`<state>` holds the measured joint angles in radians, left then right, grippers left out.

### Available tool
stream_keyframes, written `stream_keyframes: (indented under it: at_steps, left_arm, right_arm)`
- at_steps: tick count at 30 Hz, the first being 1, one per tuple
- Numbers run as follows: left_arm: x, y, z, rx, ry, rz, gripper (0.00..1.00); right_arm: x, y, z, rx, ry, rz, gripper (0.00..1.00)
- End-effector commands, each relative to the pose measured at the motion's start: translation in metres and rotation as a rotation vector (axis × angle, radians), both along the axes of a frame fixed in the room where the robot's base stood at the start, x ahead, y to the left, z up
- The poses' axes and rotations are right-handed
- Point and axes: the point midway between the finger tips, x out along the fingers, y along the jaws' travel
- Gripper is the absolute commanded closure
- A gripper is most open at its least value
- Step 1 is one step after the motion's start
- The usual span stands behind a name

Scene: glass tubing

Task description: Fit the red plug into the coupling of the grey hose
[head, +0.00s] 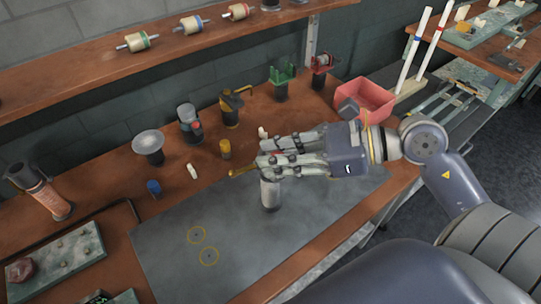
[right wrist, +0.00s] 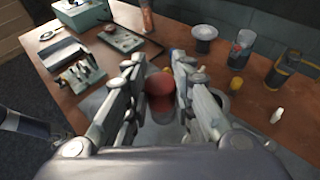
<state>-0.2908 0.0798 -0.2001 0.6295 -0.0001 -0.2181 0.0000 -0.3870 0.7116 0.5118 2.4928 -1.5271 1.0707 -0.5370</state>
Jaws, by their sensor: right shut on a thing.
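My right gripper (head: 262,160) reaches in from the right over the grey mat, its fingers pointing left. In the right wrist view, its fingers (right wrist: 157,75) are shut on the red plug (right wrist: 160,84), whose rounded red face shows between them. In the head view the fingers hide the plug. An upright grey cylinder (head: 270,194), which may be the hose coupling, stands just below the fingers. I cannot tell whether the plug touches it. A yellowish piece (head: 242,171) shows at the fingertips, unclear in kind. No grey hose is clearly visible. My left gripper is not in view.
Behind the mat (head: 165,245) stand a blue cap (head: 153,188), a yellow cylinder (head: 224,149), a white disc on a stand (head: 148,141) and a red bin (head: 365,97). The mat's left part is clear.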

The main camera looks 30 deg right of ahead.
Motion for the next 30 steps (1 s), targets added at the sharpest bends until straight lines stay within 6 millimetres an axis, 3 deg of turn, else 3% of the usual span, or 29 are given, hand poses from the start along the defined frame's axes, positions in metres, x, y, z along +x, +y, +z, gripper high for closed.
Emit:
stream_keyframes:
  at_steps: [1, 5, 7, 15, 24, 30]
  left_arm:
    - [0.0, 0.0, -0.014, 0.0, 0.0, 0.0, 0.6]
    - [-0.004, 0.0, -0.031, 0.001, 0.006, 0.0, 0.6]
    - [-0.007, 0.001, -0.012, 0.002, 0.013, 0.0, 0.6]
    - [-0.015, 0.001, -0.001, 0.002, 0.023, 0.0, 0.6]
    - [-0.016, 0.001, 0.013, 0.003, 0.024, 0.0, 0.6]
    - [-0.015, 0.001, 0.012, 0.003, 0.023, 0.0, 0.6]
  right_arm:
    - [0.007, -0.003, -0.007, -0.004, -0.005, 0.0, 1.0]
    - [0.02, -0.007, -0.007, -0.005, -0.005, -0.003, 1.0]
    - [0.034, -0.012, 0.003, 0.002, 0.001, -0.005, 1.0]
    - [0.067, -0.022, -0.003, 0.001, 0.0, -0.004, 1.0]
    - [0.069, -0.022, -0.035, 0.004, 0.003, -0.004, 1.0]
    - [0.069, -0.022, -0.041, 0.0, -0.001, -0.002, 1.0]
